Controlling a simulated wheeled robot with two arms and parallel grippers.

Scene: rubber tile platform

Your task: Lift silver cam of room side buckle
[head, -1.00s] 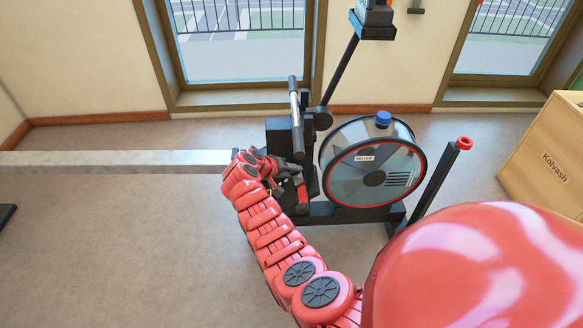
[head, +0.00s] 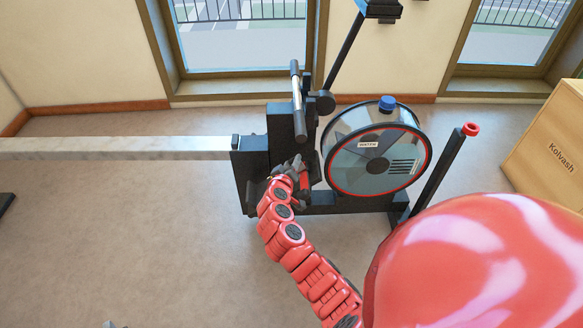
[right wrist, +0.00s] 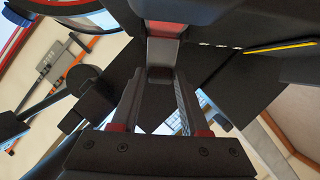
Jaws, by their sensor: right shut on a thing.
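The rowing machine's black footrest (head: 252,165) stands left of the flywheel, with a red strap part (head: 305,182) on its near side. My right gripper (head: 293,170) reaches in at this footrest from below. In the right wrist view, the two fingers (right wrist: 161,88) close on the lower end of a silver-grey cam (right wrist: 163,52). A red strip (right wrist: 166,28) shows just above the cam, under a dark overhanging part. The cam is too small and covered to make out in the head view. My left gripper is not in view.
The flywheel with water tank (head: 375,165) stands just right of the footrest. A black handle bar (head: 298,100) rises above it. The grey rail (head: 110,148) runs left. A wooden crate (head: 550,150) stands at the right.

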